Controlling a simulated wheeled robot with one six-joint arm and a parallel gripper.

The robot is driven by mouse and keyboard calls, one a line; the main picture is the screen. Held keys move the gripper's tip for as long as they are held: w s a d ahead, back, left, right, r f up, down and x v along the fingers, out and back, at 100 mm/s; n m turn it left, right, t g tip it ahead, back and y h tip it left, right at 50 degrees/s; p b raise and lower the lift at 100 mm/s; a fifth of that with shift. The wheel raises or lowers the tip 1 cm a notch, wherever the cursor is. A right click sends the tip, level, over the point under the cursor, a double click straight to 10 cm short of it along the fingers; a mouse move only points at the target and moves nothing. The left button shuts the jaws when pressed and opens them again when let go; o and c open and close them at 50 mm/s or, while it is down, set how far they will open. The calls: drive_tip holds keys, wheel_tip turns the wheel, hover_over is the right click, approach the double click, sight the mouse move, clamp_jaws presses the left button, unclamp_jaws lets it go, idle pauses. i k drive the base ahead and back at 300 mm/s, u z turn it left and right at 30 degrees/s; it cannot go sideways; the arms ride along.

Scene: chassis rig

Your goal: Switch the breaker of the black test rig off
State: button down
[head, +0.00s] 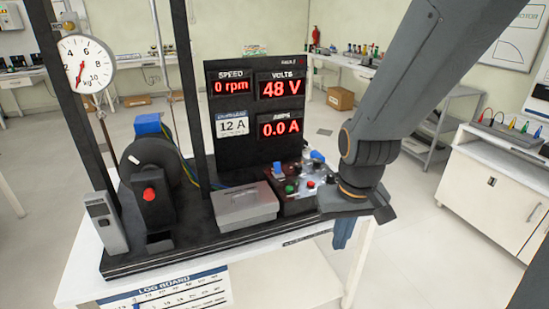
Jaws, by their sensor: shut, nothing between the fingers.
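The black test rig (227,232) stands on a white table. Its display panel (255,102) reads 0 rpm, 48 V and 0.0 A in red, beside a white 12 A label. A small control box (296,202) at its front right carries green and red buttons, black knobs and blue parts. A grey upright unit (105,224) with a dark upper face stands at the front left. I cannot tell which part is the breaker or how its lever stands. My gripper (345,206) is shut and empty at the control box's right side; its fingertips are hard to make out.
A grey lidded box (244,205) sits left of the control box. A dark motor (150,170) with a red knob, a dial scale (86,63) and black posts fill the left side. A white cabinet (495,185) stands apart at right, with open floor between.

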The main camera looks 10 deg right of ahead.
sight(277, 169)
drive_tip(key=u, duration=0.4)
drive_tip(key=i, duration=0.85)
drive_tip(key=z, duration=0.25)
